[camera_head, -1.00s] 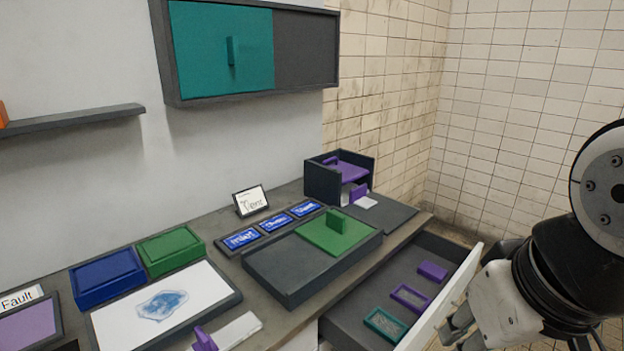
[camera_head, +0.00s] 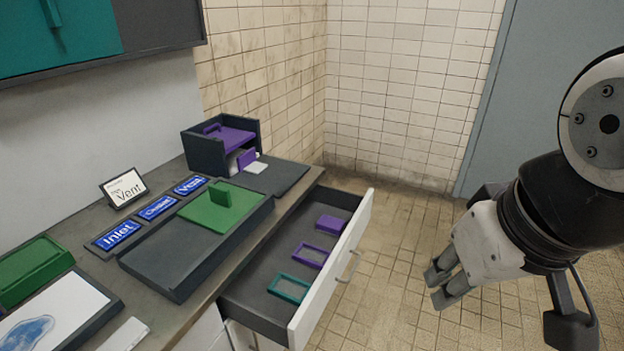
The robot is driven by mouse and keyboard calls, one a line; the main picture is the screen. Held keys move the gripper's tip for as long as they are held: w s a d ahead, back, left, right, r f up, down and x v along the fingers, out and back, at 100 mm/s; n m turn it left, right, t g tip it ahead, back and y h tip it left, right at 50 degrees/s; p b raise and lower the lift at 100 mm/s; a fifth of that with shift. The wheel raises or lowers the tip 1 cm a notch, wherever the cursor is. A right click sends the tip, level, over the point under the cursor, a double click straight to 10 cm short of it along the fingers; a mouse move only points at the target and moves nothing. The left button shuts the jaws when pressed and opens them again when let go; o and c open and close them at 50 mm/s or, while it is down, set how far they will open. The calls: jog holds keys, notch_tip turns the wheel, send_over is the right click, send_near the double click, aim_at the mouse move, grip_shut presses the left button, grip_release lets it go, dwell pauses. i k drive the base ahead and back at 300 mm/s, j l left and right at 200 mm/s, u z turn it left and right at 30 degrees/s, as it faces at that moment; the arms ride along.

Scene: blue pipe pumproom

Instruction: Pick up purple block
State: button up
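A solid purple block (camera_head: 329,224) lies at the far end of the open drawer (camera_head: 257,295), near its front wall. A purple frame (camera_head: 311,256) and a teal frame (camera_head: 289,288) lie nearer in the same drawer. My gripper (camera_head: 441,287) hangs outside the drawer, to the right of its white front, above the tiled floor. Its fingers point down-left and look empty. The gap between the fingertips is hard to judge from this angle.
The drawer's white front with handle (camera_head: 349,266) stands between my gripper and the drawer inside. The floor at right is clear.

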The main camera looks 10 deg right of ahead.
aim_at(333, 226)
jog(key=u, duration=1.15)
jog(key=z, duration=1.1)
jog(key=i+l, duration=0.15)
jog(key=i, duration=0.7)
